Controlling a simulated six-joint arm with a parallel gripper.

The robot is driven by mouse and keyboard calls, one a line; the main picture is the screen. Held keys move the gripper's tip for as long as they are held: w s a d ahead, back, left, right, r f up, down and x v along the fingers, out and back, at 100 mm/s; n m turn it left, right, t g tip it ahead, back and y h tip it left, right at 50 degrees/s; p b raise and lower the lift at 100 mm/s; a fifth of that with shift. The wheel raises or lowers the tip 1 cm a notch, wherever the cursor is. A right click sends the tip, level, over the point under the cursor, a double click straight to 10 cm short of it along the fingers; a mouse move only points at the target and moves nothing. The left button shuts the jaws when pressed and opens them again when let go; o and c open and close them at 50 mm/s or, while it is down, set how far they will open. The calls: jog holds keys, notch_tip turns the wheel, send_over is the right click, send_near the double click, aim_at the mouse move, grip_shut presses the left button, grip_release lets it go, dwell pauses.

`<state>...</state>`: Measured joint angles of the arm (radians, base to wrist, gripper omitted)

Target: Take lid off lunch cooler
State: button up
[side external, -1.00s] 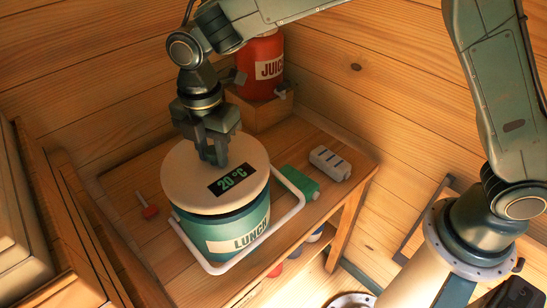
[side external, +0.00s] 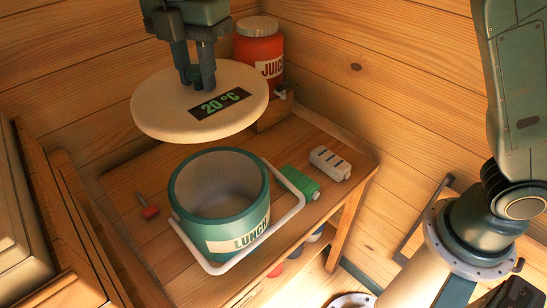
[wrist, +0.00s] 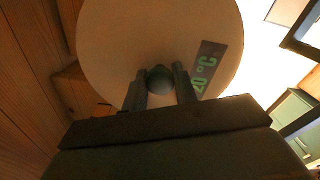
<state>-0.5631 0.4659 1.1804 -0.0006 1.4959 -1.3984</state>
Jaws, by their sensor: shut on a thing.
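The lunch cooler (side external: 235,243) is a green tub with a "LUNCH" label and a white handle lowered around its front. It stands upright on the wooden table, its top open and its pale inside showing. The round cream lid (side external: 160,105), with a dark "20 °C" display, hangs in the air above the cooler, clear of its rim. My gripper (side external: 197,80) is shut on the lid's knob at its middle. In the wrist view the lid (wrist: 120,40) fills the top middle, with the round knob between the fingers (wrist: 160,85).
A red juice jug (side external: 257,50) stands on a wooden block behind the lid. A green block (side external: 300,184) and a white block (side external: 330,163) lie right of the cooler. A small red-headed item (side external: 149,211) lies to its left, where the tabletop is mostly clear.

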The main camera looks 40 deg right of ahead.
jog(key=shift+r, duration=0.2)
dwell(0.5)
jog(key=w+d+f, duration=1.6)
jog(key=w, duration=0.3)
jog(key=shift+w, duration=0.4)
jog(key=shift+f, duration=0.15)
notch_tip(320, 180, down, 20)
jog(key=shift+r, duration=0.15)
